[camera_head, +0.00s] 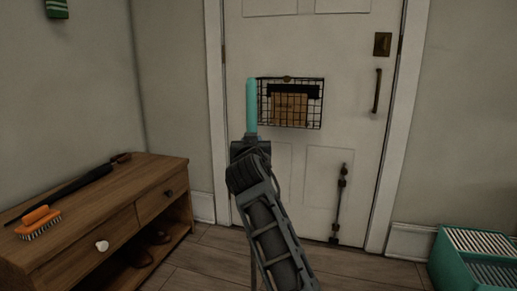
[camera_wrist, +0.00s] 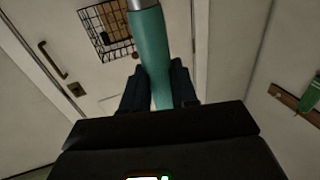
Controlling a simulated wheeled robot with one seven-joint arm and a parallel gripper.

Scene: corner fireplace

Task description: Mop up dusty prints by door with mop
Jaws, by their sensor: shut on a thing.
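My gripper (camera_head: 250,147) is shut on a teal handle (camera_head: 252,105), which stands up from the jaws in front of the door. In the wrist view, the teal handle (camera_wrist: 150,55) runs between the two dark fingers of my gripper (camera_wrist: 158,88), with a grey metal part at its upper end. The mop's head is not visible in either view. The white door (camera_head: 300,165) is closed, straight ahead. No dusty prints can be made out on the visible strip of floor; my arm hides part of it.
A wooden cabinet (camera_head: 150,178) stands left, with an orange brush (camera_head: 38,222) and a dark umbrella-like thing (camera_head: 70,187) on top, and shoes (camera_head: 140,250) below. A wire basket (camera_head: 291,103) hangs on the door. A teal crate (camera_head: 440,262) stands right. Plank floor (camera_head: 362,268) between is clear.

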